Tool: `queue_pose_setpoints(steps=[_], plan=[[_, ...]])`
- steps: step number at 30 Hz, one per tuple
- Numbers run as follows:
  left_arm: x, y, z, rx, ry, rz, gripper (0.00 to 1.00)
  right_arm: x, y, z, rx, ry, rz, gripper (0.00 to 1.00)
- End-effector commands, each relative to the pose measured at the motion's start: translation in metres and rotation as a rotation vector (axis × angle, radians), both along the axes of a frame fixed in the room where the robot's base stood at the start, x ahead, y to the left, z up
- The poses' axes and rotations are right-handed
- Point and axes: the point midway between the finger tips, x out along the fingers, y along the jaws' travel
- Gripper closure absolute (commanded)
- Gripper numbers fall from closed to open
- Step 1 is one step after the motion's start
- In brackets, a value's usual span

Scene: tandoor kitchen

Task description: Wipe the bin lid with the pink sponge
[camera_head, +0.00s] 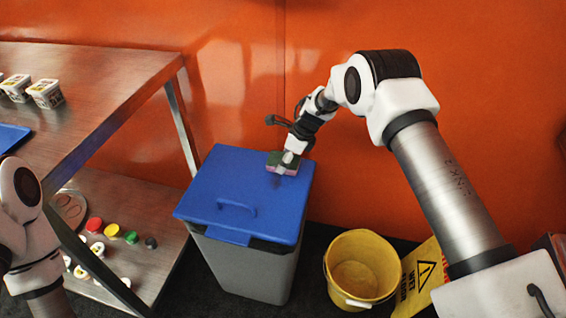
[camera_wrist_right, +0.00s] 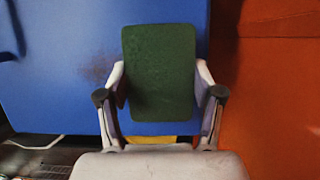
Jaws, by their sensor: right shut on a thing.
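The bin lid (camera_head: 245,190) is blue with a moulded handle and tops a grey bin (camera_head: 245,268). In the right wrist view the lid (camera_wrist_right: 55,85) fills the left and middle, with a dark smudge left of the sponge. My right gripper (camera_head: 287,164) is shut on the sponge (camera_head: 284,163) at the lid's far right corner. The sponge shows a pink side in the head view and a dark green face (camera_wrist_right: 160,72) in the right wrist view. I cannot tell whether it touches the lid. My left arm is at the left edge; its gripper is out of view.
A steel table (camera_head: 95,80) with white tubs (camera_head: 45,93) and a blue tray (camera_head: 12,137) stands left; its lower shelf holds coloured lidded pots. A yellow bucket (camera_head: 361,268) and a wet floor sign (camera_head: 424,275) stand right of the bin. An orange wall (camera_head: 480,130) is behind.

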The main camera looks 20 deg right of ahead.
Motion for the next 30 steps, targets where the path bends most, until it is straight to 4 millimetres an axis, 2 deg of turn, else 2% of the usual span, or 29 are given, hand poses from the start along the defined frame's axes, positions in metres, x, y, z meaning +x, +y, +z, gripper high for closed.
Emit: queue_pose_setpoints(steps=[5, 9, 19, 30], plan=[[0.0, 0.0, 0.006, 0.0, 0.0, 0.0, 1.0, -0.005, 0.003, 0.003, 0.001, 0.001, 0.002, 0.62], [0.0, 0.0, 0.013, 0.0, 0.0, 0.0, 1.0, -0.017, 0.011, 0.004, -0.001, 0.003, 0.001, 0.62], [0.0, 0.0, 0.013, 0.0, 0.0, 0.0, 1.0, -0.033, 0.023, 0.001, 0.0, 0.0, 0.001, 0.62], [0.0, 0.0, 0.006, 0.0, 0.0, 0.0, 1.0, -0.06, 0.041, -0.002, 0.0, 0.002, 0.001, 0.62]])
